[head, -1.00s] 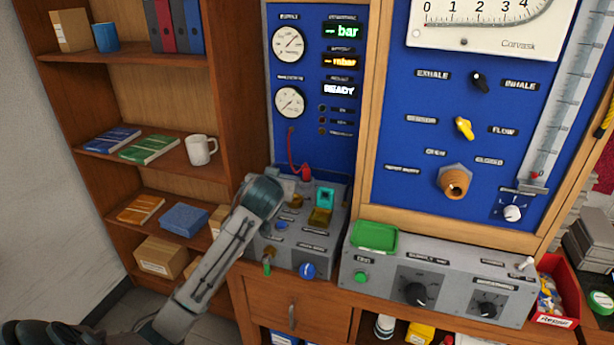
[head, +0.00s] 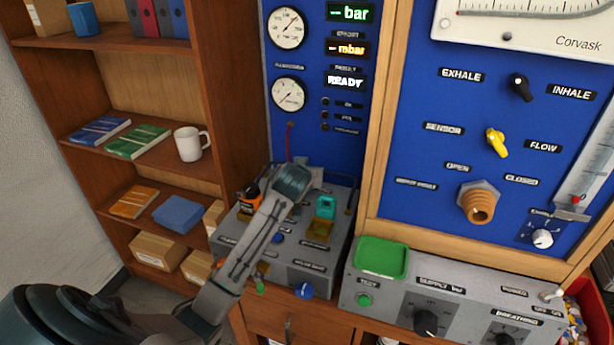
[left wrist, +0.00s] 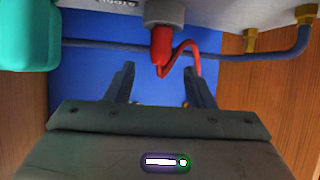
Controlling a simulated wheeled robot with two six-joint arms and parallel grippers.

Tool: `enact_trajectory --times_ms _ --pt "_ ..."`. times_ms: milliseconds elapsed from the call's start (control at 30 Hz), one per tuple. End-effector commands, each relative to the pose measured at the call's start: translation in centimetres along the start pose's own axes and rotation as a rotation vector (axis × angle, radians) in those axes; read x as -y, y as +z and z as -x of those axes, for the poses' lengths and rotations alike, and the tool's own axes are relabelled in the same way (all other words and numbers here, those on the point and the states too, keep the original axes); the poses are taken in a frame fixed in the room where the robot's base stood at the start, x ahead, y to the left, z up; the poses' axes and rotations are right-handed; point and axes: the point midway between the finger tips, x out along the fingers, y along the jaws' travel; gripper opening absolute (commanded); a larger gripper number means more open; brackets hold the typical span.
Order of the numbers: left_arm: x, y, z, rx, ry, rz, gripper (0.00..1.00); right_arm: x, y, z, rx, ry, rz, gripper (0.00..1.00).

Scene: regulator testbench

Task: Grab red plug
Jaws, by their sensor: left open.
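The red plug (left wrist: 161,47) sits in a grey round collar at the top of the left wrist view, with a red cord curling from it. In the head view the plug is hidden behind my left arm; a short piece of red cord (head: 289,140) shows above it. My left gripper (left wrist: 158,75) is open, its two dark fingers pointing toward the plug, one to each side of it. I cannot tell whether the tips reach around it. In the head view the end of my left arm is over the back of the grey box (head: 326,261). My right gripper is out of view.
A teal block (head: 325,207) stands on the box to the right of my left arm; it also shows in the wrist view (left wrist: 28,35). An orange-and-black thing (head: 250,195) is left of the arm. Blue tubing (left wrist: 110,46) with brass fittings runs near the plug.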

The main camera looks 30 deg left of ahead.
Motion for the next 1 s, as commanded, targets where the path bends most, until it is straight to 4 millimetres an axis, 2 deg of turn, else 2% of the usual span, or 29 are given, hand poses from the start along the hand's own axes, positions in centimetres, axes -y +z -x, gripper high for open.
enact_trajectory --times_ms 67,167,400,600,867,1000 --pt "0.0 0.0 -0.7 0.002 -0.001 0.000 0.48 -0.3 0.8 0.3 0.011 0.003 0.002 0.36" --pt "0.0 0.0 -1.1 0.002 -0.001 0.000 0.48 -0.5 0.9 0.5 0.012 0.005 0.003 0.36" --pt "0.0 0.1 -3.9 0.004 -0.001 0.000 0.48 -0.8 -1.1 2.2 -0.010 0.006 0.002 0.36" --pt "0.0 0.3 -5.9 0.002 0.000 -0.001 0.48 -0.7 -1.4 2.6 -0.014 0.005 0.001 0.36" --pt "-0.1 0.4 -6.2 0.000 0.001 -0.001 0.48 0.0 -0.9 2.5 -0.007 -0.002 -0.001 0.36" --pt "-0.1 0.4 -6.2 0.000 0.000 -0.001 0.25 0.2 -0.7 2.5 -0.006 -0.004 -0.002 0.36"
